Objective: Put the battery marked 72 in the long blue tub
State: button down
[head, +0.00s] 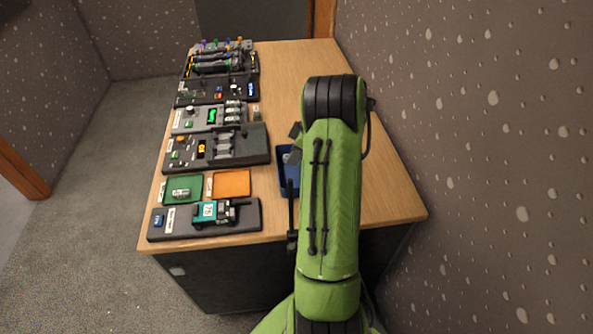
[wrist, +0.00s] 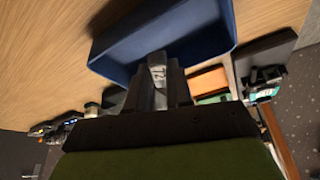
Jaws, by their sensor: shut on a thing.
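The long blue tub (head: 283,180) stands on the table at the right of the devices, partly hidden behind my green arm. In the wrist view the blue tub (wrist: 208,22) lies just beyond my fingertips. My gripper (wrist: 158,80) is shut on a small grey battery (wrist: 156,70) with a dark mark that looks like 72, though it is blurred. The battery appears over or inside the tub; I cannot tell if it touches the floor. In the head view my arm hides most of the gripper.
A teal device (head: 213,211) sits on a dark base in front. Several dark control panels line the table's left side. Bare wood lies behind the tub.

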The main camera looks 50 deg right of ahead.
aim_at(296, 174)
notch_tip(296, 174, down, 5)
jog(key=shift+r+b, duration=0.1)
jog(key=shift+b, duration=0.5)
jog(key=shift+f, duration=0.25)
jog(key=c, duration=1)
grip_release()
jog(key=shift+r, duration=0.1)
